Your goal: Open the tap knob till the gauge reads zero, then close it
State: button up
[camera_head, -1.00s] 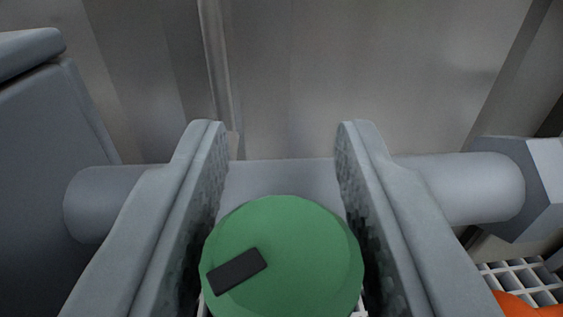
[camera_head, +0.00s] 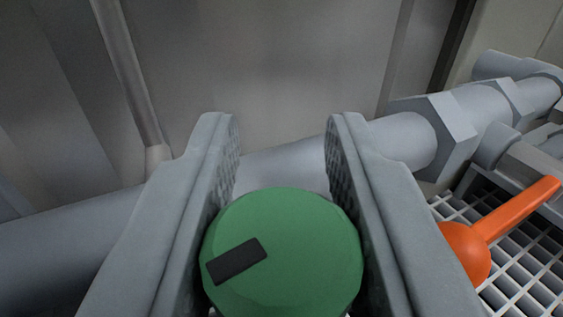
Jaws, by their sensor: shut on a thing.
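The green round tap knob (camera_head: 300,235) has a black rectangular mark on its top face. It sits between the two fingers of my gripper (camera_head: 283,215), which is shut on it from both sides. The black mark points up to the right in the picture. A grey pipe (camera_head: 290,160) runs behind the knob. The gauge is not in view.
An orange lever handle (camera_head: 490,235) stands close to the right of my right finger, above a white grating (camera_head: 520,270). Pipe fittings with hex nuts (camera_head: 445,135) run to the upper right. A grey wall (camera_head: 270,60) closes off the back.

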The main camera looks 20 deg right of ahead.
jog(key=shift+h, duration=0.3)
jog(key=o, duration=1)
jog(key=v, duration=1.7)
jog(key=shift+s+r, duration=0.15)
jog(key=shift+r, duration=0.1)
jog(key=shift+a, duration=0.1)
